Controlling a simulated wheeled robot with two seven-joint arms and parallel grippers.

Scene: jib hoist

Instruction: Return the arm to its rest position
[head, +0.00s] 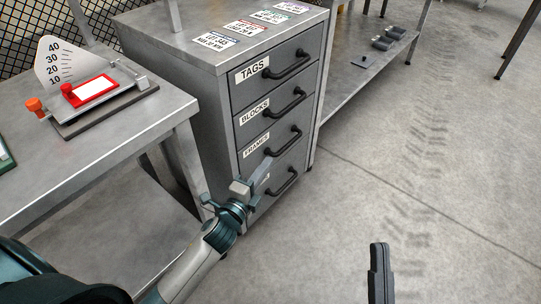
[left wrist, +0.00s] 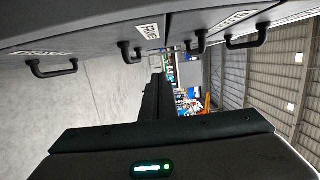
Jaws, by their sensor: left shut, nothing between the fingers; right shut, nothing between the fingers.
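My left arm reaches in from the lower left of the head view. My left gripper (head: 262,173) is shut and empty, in front of the lower drawers of a grey cabinet (head: 186,98). From this view I cannot tell whether it touches the lowest handle (head: 284,182). In the left wrist view my dark closed fingers (left wrist: 157,98) point away, with the drawer fronts along the top. My right gripper (head: 381,272) is shut and empty, over bare floor at the bottom right of the head view.
The drawers are closed; labels read TAGS, BLOCKS and FRAMES, and the lowest label is partly hidden. A metal bench (head: 120,122) at left holds a scale device with a red block (head: 92,90). A low shelf (head: 345,92) stands behind the cabinet. Floor (head: 430,180) at right is clear.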

